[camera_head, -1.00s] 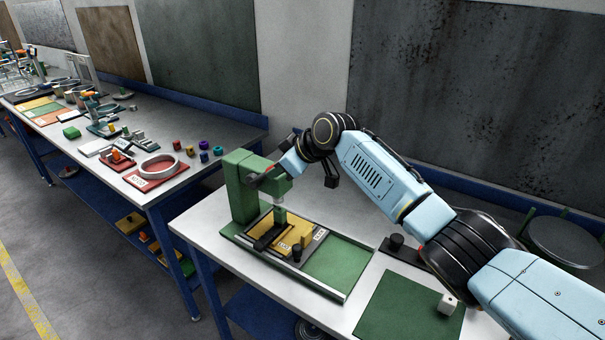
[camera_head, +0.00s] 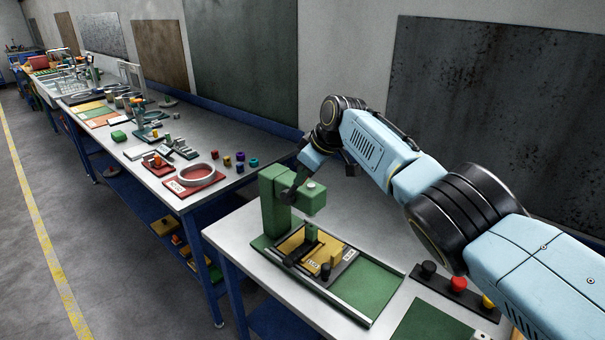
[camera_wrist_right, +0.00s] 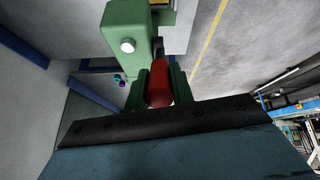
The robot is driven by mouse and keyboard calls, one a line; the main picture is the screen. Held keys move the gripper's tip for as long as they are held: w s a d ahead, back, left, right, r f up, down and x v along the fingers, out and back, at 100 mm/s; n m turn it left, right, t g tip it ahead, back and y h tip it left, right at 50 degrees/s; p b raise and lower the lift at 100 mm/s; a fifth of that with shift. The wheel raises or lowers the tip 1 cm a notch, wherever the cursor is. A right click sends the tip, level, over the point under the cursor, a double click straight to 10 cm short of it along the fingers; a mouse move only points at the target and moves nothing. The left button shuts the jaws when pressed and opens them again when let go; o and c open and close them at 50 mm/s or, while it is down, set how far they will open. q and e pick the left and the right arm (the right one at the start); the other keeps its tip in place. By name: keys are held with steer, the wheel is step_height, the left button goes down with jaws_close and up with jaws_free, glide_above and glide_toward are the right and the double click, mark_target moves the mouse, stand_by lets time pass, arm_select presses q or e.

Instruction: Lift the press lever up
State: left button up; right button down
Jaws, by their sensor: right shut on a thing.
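The green press (camera_head: 273,205) stands at the left end of the near table in the head view. Its green body and a round pale knob (camera_wrist_right: 127,45) show large at the top of the wrist view. The lever's red handle (camera_wrist_right: 159,84) lies between the green fingers of my right gripper (camera_wrist_right: 157,88), which is shut on it. In the head view my right gripper (camera_head: 289,196) is at the press head, and the lever is mostly hidden there. Below the press head is a yellow block (camera_head: 325,253) in a dark fixture on the green base. My left gripper is not in view.
Black, red and yellow buttons (camera_head: 458,284) sit on a dark strip at the right, under my right arm. A green mat (camera_head: 430,325) lies at the front. A second table (camera_head: 230,135) at the left holds many small parts. Dark panels hang on the wall behind.

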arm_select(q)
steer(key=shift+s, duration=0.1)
arm_select(e)
steer(key=shift+a+r, duration=0.1)
steer(key=shift+r, duration=0.1)
steer(key=c, duration=1.2)
jaws_free()
steer(key=shift+w+f, duration=0.1)
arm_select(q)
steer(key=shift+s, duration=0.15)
arm_select(e)
steer(key=shift+v, duration=1.25)
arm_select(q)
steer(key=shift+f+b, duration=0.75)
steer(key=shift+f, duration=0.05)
arm_select(e)
steer(key=v, duration=1.1)
steer(key=shift+a+f, duration=0.1)
steer(key=shift+f, duration=0.05)
